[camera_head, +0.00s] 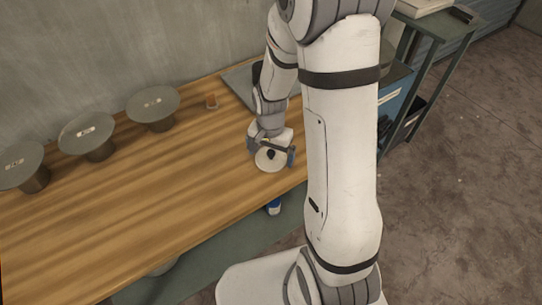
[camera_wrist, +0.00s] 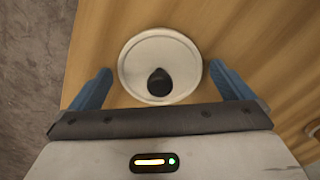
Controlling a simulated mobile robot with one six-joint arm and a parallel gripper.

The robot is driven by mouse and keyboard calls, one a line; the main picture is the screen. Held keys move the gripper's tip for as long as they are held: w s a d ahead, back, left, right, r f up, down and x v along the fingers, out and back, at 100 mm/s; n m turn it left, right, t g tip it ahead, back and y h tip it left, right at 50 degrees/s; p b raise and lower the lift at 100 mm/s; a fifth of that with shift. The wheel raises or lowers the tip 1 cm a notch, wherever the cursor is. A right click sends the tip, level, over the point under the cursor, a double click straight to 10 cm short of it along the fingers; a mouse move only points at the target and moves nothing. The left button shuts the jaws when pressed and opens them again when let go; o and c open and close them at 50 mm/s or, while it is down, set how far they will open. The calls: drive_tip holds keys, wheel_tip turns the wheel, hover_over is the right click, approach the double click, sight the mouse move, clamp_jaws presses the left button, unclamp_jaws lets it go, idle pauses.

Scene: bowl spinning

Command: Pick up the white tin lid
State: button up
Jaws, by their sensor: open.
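My gripper (camera_wrist: 170,84) is open, with one blue finger on each side of the lid and a gap between each finger and the rim. In the head view my gripper (camera_head: 270,152) is directly over the lid. Nothing is held.
Several grey round-topped stands line the table's back left, such as a nearer one (camera_head: 87,132) and another (camera_head: 153,104). The table's middle (camera_head: 150,185) is clear. A shelf (camera_head: 398,85) stands right.

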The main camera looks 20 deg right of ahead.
drive_tip(key=shift+c, duration=0.4)
drive_tip(key=c, duration=0.7)
